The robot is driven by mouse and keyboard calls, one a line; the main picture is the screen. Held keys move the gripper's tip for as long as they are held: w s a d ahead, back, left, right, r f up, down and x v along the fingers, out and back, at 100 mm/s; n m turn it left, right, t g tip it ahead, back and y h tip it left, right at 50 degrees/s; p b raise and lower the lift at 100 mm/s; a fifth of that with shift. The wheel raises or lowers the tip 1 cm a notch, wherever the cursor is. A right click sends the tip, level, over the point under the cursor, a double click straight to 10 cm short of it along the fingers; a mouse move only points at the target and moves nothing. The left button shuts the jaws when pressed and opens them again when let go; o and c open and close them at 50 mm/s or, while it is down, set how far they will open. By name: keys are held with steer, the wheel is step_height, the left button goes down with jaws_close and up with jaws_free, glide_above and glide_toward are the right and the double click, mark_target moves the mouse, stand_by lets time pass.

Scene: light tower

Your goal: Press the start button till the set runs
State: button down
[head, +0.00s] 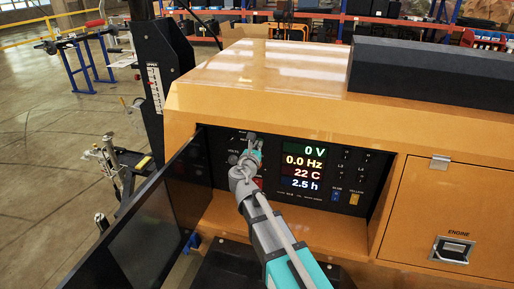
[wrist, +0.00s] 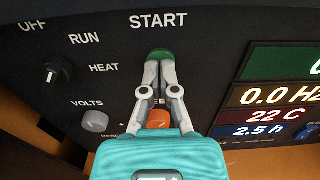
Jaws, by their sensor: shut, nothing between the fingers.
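The green start button (wrist: 160,53) sits under the word START on the black control panel (wrist: 215,35). My gripper (wrist: 160,66) is shut and empty, and its fingertips overlap the button's lower edge in the wrist view. I cannot tell whether they press it or only sit in front of it. In the head view my gripper (head: 251,143) is at the panel's left part and hides the button. The display (head: 304,167) reads 0 V, 0.0 Hz, 22 C and 2.5 h.
A selector knob (wrist: 57,73) stands left of the button among OFF, RUN and HEAT. A grey volts knob (wrist: 95,121) is below it. An orange-red button (wrist: 158,119) shows behind my fingers. The open panel door (head: 150,225) stands at the left of my arm.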

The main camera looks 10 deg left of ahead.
steer(key=shift+w, duration=0.65)
steer(key=shift+r, duration=0.15)
steer(key=shift+w, duration=0.15)
steer(key=s+a, duration=0.2)
steer(key=s, duration=1.2)
steer(key=shift+s, duration=0.35)
steer(key=shift+d, duration=0.1)
